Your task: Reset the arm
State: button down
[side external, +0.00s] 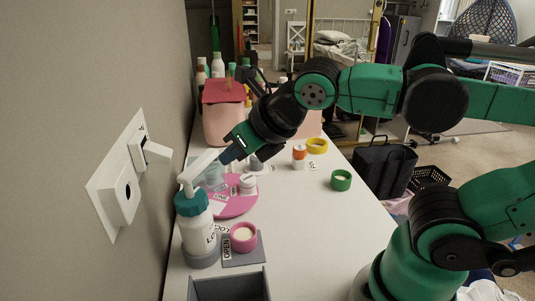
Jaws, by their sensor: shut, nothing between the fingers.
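My green and black arm reaches in from the right, with its wrist low over the white table (345,235). My gripper (229,153) points down and left, and its fingers are shut and empty. It is beside the raised end of the white spout of a pump bottle (196,228) with a teal collar. The two overlap in this view, so I cannot tell if they touch. My gripper is above a pink round tray (235,208), which carries small containers partly hidden by the arm and bottle.
A pink open jar (243,236) stands at the front. A grey bin (230,287) is at the near edge. A green ring-shaped lid (341,180) lies right. A pink box (224,118) is behind. A wall switch plate (124,180) is left. The table's right front is clear.

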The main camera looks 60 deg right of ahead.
jog(key=d+f+n+g, duration=0.1)
jog(key=d+f+n, duration=0.1)
jog(key=n, duration=1.6)
jog(key=s+d+f+n+g, duration=0.1)
jog(key=f+n, duration=0.3)
jog(key=n, duration=1.3)
jog(key=shift+s+d+n, duration=0.15)
jog(key=shift+d+n, duration=0.25)
jog(key=shift+d, duration=0.2)
